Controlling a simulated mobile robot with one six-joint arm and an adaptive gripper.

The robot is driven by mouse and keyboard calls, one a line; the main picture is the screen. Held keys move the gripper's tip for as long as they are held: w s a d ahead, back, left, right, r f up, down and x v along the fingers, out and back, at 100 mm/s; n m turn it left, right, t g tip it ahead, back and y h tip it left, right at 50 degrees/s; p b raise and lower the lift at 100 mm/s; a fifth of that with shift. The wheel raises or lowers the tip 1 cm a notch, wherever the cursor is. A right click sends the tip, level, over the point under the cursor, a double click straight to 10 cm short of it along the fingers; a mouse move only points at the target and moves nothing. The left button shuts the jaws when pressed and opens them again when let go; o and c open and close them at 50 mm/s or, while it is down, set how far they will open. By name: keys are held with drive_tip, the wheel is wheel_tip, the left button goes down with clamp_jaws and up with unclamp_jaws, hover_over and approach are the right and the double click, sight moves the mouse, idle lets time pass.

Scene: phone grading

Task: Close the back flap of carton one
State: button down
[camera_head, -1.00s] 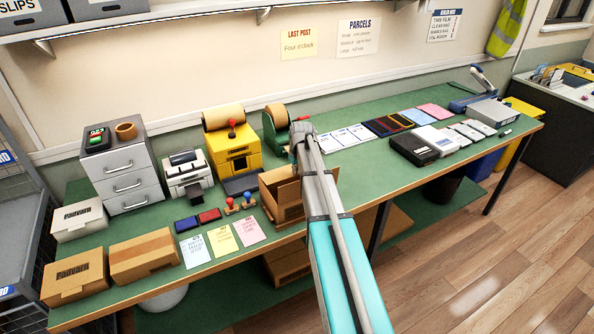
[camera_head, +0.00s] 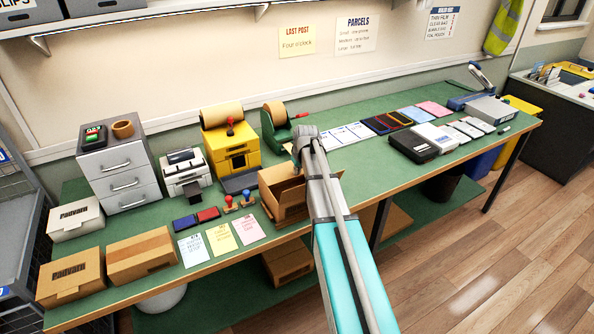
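An open brown carton (camera_head: 286,211) stands on the green bench near its front edge, just left of my arm. Its dark inside shows, and a tan flap (camera_head: 274,175) stands at its back side. I cannot read a number on it. My gripper (camera_head: 297,166) is over the back right part of this carton, close to the back flap. The gripper is small and partly hidden by my own arm, so I cannot tell whether its fingers are open or shut, or whether it touches the flap. The carton's right side is hidden by the arm.
Left of the carton are stamps (camera_head: 238,203), ink pads (camera_head: 197,219) and paper slips (camera_head: 221,238). Closed cartons (camera_head: 142,257) lie farther left. A yellow machine (camera_head: 230,143) and a green tape dispenser (camera_head: 276,128) stand behind.

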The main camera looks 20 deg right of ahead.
drive_tip(key=shift+s+r+p, duration=0.1)
drive_tip(key=shift+p, duration=0.35)
drive_tip(key=shift+r+p, duration=0.4)
drive_tip(key=shift+p, duration=0.05)
drive_tip(key=shift+w, duration=0.25)
drive_tip(key=shift+r, duration=0.15)
wheel_tip(320, 180, up, 4)
drive_tip(key=p, duration=0.4)
drive_tip(key=p+v, duration=0.9)
drive_tip(key=shift+s+r, duration=0.25)
drive_tip(key=shift+s, duration=0.15)
idle(0.5)
